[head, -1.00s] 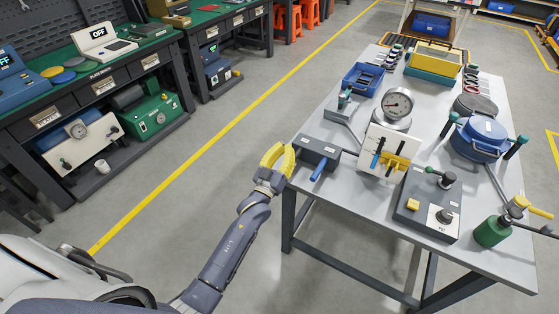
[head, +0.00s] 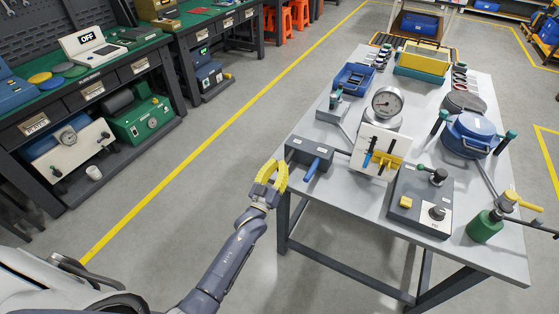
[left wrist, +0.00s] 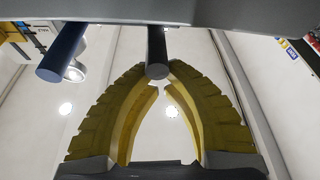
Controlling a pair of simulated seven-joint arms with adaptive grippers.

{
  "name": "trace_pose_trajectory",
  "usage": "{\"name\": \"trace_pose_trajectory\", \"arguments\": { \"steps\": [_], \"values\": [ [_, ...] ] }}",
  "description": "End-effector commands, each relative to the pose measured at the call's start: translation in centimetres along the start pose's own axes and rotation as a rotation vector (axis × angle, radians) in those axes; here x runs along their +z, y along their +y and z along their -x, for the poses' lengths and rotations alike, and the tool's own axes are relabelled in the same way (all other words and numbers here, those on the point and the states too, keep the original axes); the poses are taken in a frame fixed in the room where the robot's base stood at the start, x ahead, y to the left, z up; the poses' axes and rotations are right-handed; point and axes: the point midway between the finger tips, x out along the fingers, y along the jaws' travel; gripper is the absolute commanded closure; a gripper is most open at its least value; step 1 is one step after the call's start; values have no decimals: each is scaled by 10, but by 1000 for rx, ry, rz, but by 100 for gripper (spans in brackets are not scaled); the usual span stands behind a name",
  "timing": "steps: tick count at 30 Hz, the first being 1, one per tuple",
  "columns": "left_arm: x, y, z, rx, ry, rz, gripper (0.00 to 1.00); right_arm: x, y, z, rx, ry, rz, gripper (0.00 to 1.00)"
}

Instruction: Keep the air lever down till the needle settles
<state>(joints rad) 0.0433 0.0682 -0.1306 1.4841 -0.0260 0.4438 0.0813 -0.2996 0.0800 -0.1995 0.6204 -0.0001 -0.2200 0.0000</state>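A grey box (head: 300,153) with a blue lever handle (head: 312,168) sits at the table's near left edge. The handle tilts toward the front. The blue handle also shows in the left wrist view (left wrist: 62,52), left of the fingers. My left gripper (head: 278,165) is just off the table edge, left of the box, apart from the blue handle. In the left wrist view its yellow fingertips (left wrist: 159,85) almost meet. A dark rod end (left wrist: 157,50) overlaps the tips; I cannot tell whether it touches them. The round gauge (head: 387,101) stands behind; its needle is too small to read.
A white panel (head: 370,158) with blue, black and yellow fittings stands right of the box. A grey block (head: 418,205), a blue pot (head: 470,138) and a green canister (head: 484,226) are farther right. The floor left of the table is clear.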

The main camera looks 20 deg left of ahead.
Motion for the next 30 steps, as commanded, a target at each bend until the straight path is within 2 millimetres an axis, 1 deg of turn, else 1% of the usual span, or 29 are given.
{"name": "trace_pose_trajectory", "arguments": {
  "steps": [1,3,7,30],
  "values": [
    [9,-2,4,0,-5,0,100,0,0,0,0,0,0,100],
    [16,-3,7,0,-5,0,100,0,0,0,0,0,0,100],
    [23,-5,10,0,-5,0,100,0,0,0,0,-1,0,100],
    [25,-5,11,-1,-6,-1,100,1,0,0,0,-1,1,100]
  ]
}}
